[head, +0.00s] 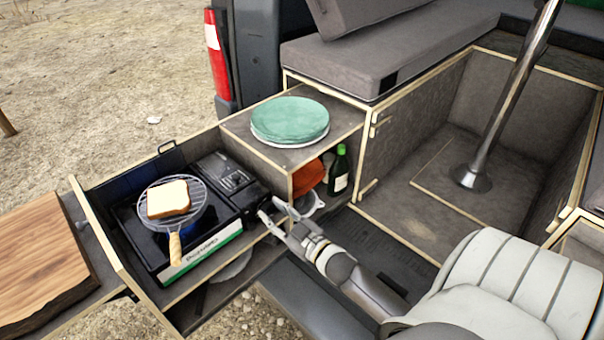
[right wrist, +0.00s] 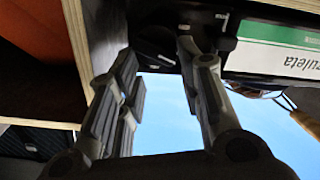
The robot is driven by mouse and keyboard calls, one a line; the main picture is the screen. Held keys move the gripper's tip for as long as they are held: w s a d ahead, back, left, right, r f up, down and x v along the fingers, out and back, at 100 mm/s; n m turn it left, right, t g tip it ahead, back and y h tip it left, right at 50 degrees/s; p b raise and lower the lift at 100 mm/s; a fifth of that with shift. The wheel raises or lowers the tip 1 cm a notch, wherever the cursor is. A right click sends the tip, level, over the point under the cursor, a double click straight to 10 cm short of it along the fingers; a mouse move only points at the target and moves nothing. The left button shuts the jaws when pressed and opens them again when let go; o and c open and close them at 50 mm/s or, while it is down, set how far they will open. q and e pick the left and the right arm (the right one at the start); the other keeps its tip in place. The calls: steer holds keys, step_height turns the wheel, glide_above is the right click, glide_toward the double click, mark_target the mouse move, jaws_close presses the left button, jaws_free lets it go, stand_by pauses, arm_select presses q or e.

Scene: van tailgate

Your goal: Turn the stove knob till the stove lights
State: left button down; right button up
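The camping stove (head: 205,250) is black with a white and green front strip and sits in the pulled-out drawer at the left. A round wire grill with a wooden handle (head: 175,248) lies on it, holding a slice of bread (head: 168,199). My right gripper (head: 272,207) is at the stove's right front corner. In the right wrist view the dark knob (right wrist: 155,44) shows between the fingertips of my right gripper (right wrist: 157,55), which stand apart; contact cannot be told. The stove's strip (right wrist: 275,47) is beside them. I cannot make out a flame. My left gripper is out of view.
A wooden board (head: 40,260) lies left of the drawer. Green plates (head: 290,118) sit on the cabinet top behind. A green bottle (head: 339,170) and an orange item (head: 308,178) stand in the shelf close to my right gripper. A metal pole (head: 510,100) rises at the right.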

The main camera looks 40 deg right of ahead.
steer(key=m, duration=0.3)
steer(key=shift+d, duration=0.35)
steer(key=s+b, duration=0.2)
steer(key=s, duration=0.9)
steer(key=s+a+f+g, duration=0.4)
steer(key=f+g, duration=0.1)
steer(key=f, duration=0.1)
steer(key=s+a+f+g+h+p, duration=0.1)
steer(key=s+a+f+g, duration=0.3)
steer(key=f, duration=0.3)
steer(key=s+a+f+g+p, duration=0.1)
steer(key=s+a+f+g, duration=0.3)
steer(key=f+g, duration=0.1)
steer(key=shift+s+f+n+g, duration=0.2)
steer(key=shift+f+n+g, duration=0.15)
steer(key=shift+f, duration=0.4)
steer(key=shift+o, duration=0.4)
